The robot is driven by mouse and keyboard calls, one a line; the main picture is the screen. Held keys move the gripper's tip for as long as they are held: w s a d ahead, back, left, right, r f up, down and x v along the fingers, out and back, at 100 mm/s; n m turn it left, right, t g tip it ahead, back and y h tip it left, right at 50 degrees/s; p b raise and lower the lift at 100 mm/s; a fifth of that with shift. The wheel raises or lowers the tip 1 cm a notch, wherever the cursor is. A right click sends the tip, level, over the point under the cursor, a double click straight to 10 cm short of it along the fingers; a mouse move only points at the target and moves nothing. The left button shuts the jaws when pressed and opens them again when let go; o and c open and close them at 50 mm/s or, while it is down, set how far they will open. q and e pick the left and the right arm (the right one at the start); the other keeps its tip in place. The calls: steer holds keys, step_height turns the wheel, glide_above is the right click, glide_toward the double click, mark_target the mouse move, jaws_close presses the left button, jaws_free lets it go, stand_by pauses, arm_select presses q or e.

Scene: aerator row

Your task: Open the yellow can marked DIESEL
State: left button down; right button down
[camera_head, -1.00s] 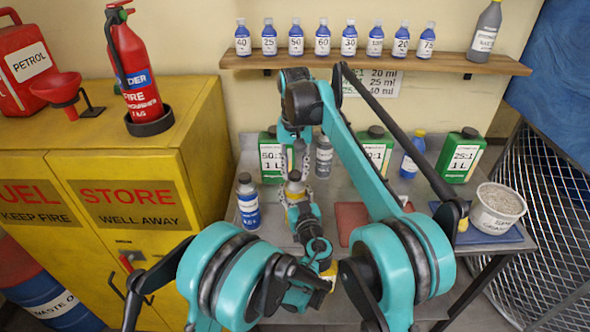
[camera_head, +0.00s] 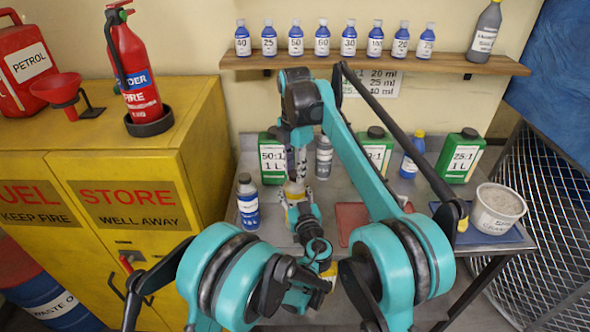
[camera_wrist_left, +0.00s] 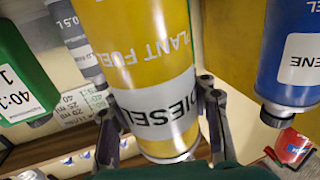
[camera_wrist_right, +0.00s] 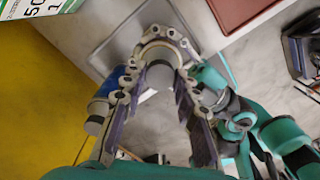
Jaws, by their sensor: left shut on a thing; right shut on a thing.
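The yellow can marked DIESEL (camera_wrist_left: 150,60) fills the middle of the left wrist view, where its lettering is upside down. My left gripper (camera_wrist_left: 157,100) is shut around its body, one finger on each side. In the head view the can (camera_head: 292,199) shows only in part between my two arms. My right gripper (camera_head: 297,163) points down at the can's top from above. In the right wrist view my right gripper (camera_wrist_right: 161,62) is shut on the can's grey cap (camera_wrist_right: 160,76). The cap looks seated on the can; any turn of it cannot be told.
A blue-labelled bottle (camera_head: 248,203) stands close to the can's left. Green canisters (camera_head: 272,160) and a grey bottle (camera_head: 324,158) stand behind. A red mat (camera_head: 352,217) and a white tub (camera_head: 497,208) are to the right. The yellow cabinet (camera_head: 125,215) bounds the left side.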

mark_target(295, 173)
steer(key=shift+n, duration=0.5)
steer(key=shift+r, duration=0.15)
steer(key=shift+r, duration=0.95)
steer(key=shift+r, duration=0.1)
steer(key=shift+r, duration=1.9)
arm_select(q)
steer(key=c, duration=0.6)
jaws_free()
steer(key=shift+c, duration=0.2)
